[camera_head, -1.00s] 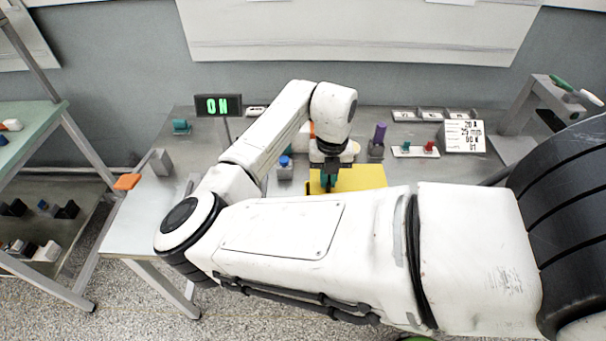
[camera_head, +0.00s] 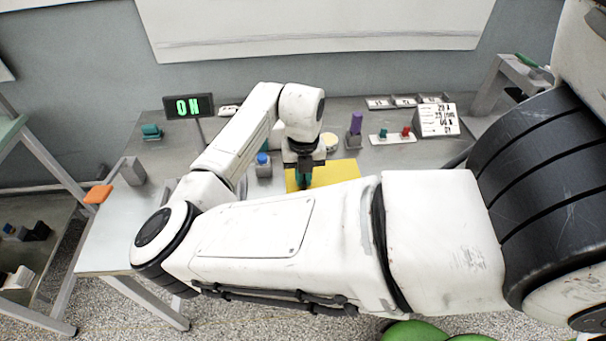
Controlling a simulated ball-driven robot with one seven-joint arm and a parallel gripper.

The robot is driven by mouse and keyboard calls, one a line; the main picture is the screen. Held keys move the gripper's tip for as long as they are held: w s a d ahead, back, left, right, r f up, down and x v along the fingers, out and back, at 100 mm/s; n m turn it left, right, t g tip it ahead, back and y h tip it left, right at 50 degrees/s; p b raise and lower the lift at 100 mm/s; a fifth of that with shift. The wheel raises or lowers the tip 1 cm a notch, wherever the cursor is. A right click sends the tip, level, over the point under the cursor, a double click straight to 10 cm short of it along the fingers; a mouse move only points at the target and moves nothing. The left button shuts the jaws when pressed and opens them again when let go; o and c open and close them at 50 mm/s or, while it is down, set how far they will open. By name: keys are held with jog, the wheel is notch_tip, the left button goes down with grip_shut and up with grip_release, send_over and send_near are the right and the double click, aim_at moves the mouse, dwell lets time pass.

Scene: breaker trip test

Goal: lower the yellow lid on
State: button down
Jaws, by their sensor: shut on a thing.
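The yellow lid (camera_head: 343,171) is a flat plate over the middle of the grey table, partly hidden by my forearm. My gripper (camera_head: 304,182) points down at the lid's left part. It is shut on a small teal piece that seems to be the lid's handle. What lies under the lid is hidden, so I cannot tell whether it rests on anything or hangs above the table.
A display (camera_head: 188,106) reads ON at the back left. A block with a blue top (camera_head: 263,160) and a purple post (camera_head: 356,123) stand near the lid. An orange piece (camera_head: 98,194) is at the left edge.

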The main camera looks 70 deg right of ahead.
jog(key=shift+f+b, duration=1.4)
jog(key=shift+f, duration=0.6)
jog(key=c, duration=1.1)
grip_release()
notch_tip(320, 180, up, 11)
jog(key=shift+f+b, duration=0.1)
jog(key=shift+b, duration=0.45)
